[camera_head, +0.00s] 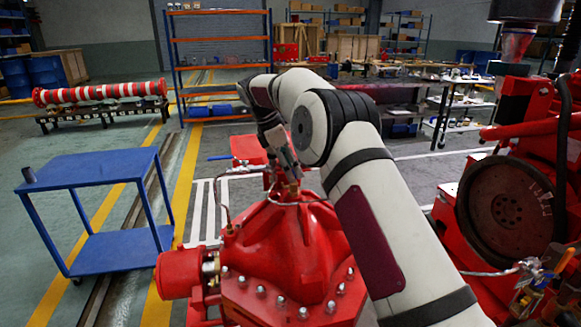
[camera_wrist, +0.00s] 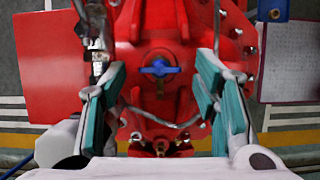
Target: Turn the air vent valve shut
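A small valve with a blue handle (camera_wrist: 159,68) sits on the red pump casing (camera_wrist: 150,25) in the wrist view. Its handle lies roughly crosswise in that picture. It appears between and beyond the fingers of my gripper (camera_wrist: 162,85), which are spread wide with teal pads and nothing between them. In the head view my gripper (camera_head: 290,172) points down over the top of the red casing (camera_head: 290,250), near a brass fitting. I cannot make out the centred blue handle there, as my gripper and arm cover part of that area.
Thin metal pipes (camera_head: 222,205) run beside the casing, and another blue-handled valve (camera_head: 219,158) stands left of my gripper. A blue table (camera_head: 90,167) is at the left. A large red machine with a dark wheel (camera_head: 505,207) stands close at the right.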

